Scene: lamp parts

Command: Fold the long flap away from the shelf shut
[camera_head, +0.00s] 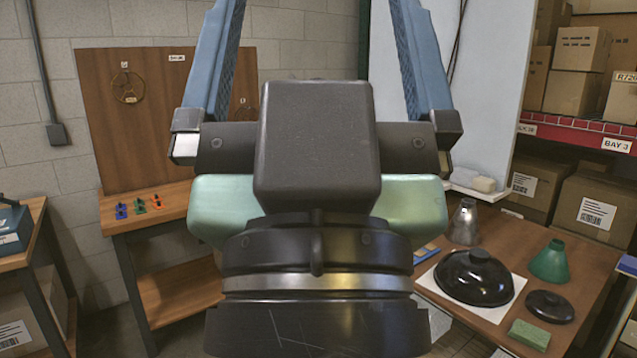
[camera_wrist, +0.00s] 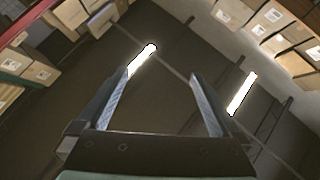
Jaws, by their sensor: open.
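My gripper (camera_head: 314,40) is raised close in front of the head camera, its two blue fingers spread wide and nothing between them. In the wrist view my gripper (camera_wrist: 160,76) is also open and empty, pointing up at the dark ceiling and its lights. I cannot make out the long flap or an open box in either view. Pale pieces (camera_head: 440,322) show low down beside my arm, below the table edge; I cannot tell what they are. My gripper and arm hide the middle of the head view.
A wooden table (camera_head: 518,232) at right holds a black lamp shade (camera_head: 474,277) on a white sheet, a green shade (camera_head: 550,262), a black disc (camera_head: 549,306) and a green sponge (camera_head: 529,334). Shelving with closed cartons (camera_head: 602,210) stands behind. A workbench (camera_head: 148,218) stands at left.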

